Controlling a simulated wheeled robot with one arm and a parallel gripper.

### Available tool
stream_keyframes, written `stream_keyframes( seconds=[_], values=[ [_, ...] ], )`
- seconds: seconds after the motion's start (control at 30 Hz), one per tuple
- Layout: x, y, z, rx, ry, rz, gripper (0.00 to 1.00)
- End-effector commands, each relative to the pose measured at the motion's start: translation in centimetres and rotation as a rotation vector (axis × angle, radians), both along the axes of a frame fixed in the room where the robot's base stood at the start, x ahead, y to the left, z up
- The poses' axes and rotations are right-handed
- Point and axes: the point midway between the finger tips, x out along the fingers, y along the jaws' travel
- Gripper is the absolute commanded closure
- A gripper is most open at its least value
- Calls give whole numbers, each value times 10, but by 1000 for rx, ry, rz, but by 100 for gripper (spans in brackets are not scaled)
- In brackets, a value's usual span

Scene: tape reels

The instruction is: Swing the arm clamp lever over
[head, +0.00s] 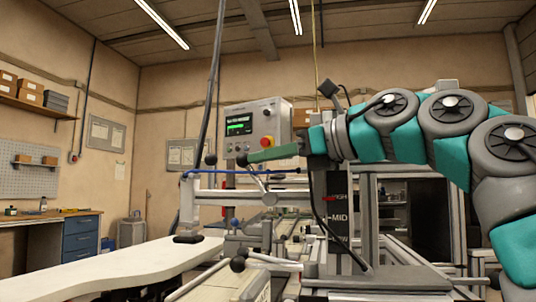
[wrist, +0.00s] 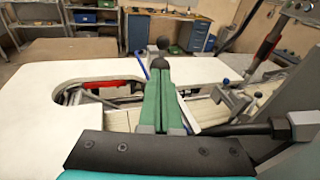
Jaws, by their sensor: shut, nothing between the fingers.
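My gripper (head: 252,156) is shut with its green fingers together, pointing left above the bench in the head view. In the wrist view the shut fingers (wrist: 160,76) point away from me. A lever with a black ball knob (head: 242,161) is right at the fingertips; I cannot tell whether they touch. Its knob (wrist: 160,62) shows just past the tips in the wrist view. A second black knob (head: 210,160) stands further left. Another black-knobbed lever (head: 238,264) lies low in front. No label marks which is the arm clamp lever.
A control box (head: 257,125) with a green screen and red button stands behind the gripper. A column (head: 337,215) marked MID stands right of it. A blue rod (head: 240,170) runs just below the fingers. A white tabletop (head: 120,265) extends left.

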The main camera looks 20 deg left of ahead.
Motion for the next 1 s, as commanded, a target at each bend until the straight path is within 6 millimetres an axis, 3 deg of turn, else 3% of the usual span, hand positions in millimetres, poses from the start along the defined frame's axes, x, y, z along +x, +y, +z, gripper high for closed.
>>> stream_keyframes(
  seconds=[1.0],
  values=[
    [-5, 7, -1, -49, -4, -2, 100]
  ],
)
